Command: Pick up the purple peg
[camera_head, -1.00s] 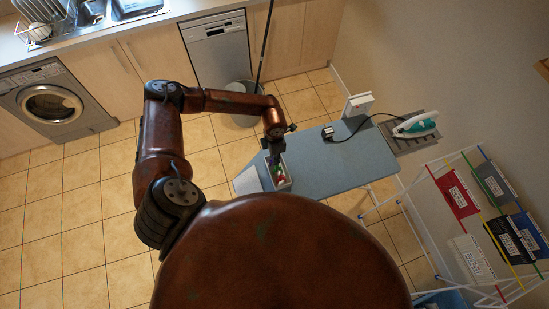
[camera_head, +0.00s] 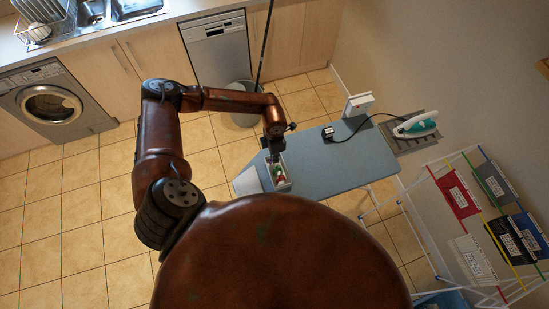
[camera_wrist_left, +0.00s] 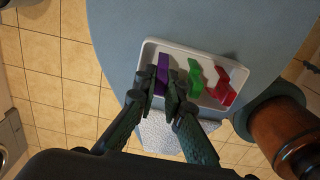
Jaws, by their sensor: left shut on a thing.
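The purple peg (camera_wrist_left: 162,70) lies in a white tray (camera_wrist_left: 222,60), at the tray's left side in the left wrist view. My left gripper (camera_wrist_left: 162,94) is at the near end of the peg with its fingers closed around it. The fingers hide part of the peg. In the head view, the left gripper (camera_head: 274,157) points down at the tray (camera_head: 284,184), and the purple peg is too small to make out there. A green peg (camera_wrist_left: 195,78) and a red peg (camera_wrist_left: 221,84) lie beside it in the tray. My right gripper is not in view.
The tray stands near the end of a blue ironing board (camera_head: 335,165). A drying rack (camera_head: 470,220) stands at the right. A grey bucket (camera_head: 243,88) stands behind.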

